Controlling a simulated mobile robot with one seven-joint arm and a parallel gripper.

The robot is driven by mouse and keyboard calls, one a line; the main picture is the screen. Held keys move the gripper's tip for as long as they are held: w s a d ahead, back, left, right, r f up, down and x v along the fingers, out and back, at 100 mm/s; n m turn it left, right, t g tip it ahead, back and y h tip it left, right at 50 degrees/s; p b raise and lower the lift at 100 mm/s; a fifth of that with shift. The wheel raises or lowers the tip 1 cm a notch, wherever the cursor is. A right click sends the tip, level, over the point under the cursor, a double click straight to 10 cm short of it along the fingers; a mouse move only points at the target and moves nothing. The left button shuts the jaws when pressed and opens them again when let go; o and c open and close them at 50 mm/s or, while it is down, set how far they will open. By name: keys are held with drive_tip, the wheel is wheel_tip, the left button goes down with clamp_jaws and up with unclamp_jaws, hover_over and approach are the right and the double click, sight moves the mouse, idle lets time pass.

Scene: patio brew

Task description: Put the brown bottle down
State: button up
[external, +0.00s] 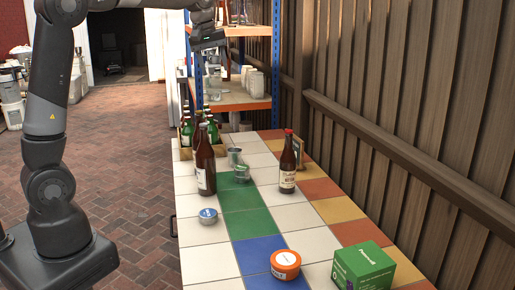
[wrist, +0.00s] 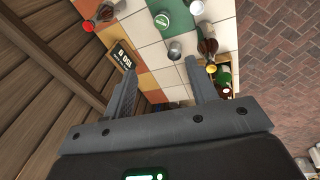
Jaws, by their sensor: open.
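A brown bottle (external: 205,168) with a pale label stands upright on the left side of the tiled table (external: 205,260). A second brown bottle (external: 288,168) with a red cap stands upright on the right side. In the wrist view, the red-capped bottle (wrist: 104,13) is at the upper left and the other brown bottle (wrist: 207,44) is right of the fingers. My gripper (external: 212,58) is raised above the far end of the table. In the wrist view its fingers (wrist: 158,54) are apart, with nothing between them. Both bottles are clear of it.
A crate of green bottles (external: 186,133) stands at the table's far left, beside metal cups (external: 234,156). A small sign (wrist: 125,59) stands near the fence. Nearer are a blue-lidded tin (external: 208,215), an orange tin (external: 285,263) and a green box (external: 362,266). Shelves (external: 245,101) stand behind.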

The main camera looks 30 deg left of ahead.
drive_tip(key=s+a+m+t, duration=0.15)
drive_tip(key=s+a, duration=0.25)
drive_tip(key=s, duration=0.4)
drive_tip(key=s+a+m, duration=0.2)
drive_tip(key=s+a, duration=0.2)
drive_tip(key=s, duration=0.3)
drive_tip(key=s+a+f+m+t, duration=0.1)
drive_tip(key=s+a+f+m, duration=0.1)
drive_tip(key=s+f, duration=0.2)
drive_tip(key=s+a+f+m+t+y, duration=0.1)
drive_tip(key=s+f, duration=0.4)
drive_tip(key=s, duration=0.5)
drive_tip(key=shift+s+a+f+m, duration=0.25)
drive_tip(key=shift+s+a+m, duration=0.1)
drive_tip(key=shift+a, duration=0.35)
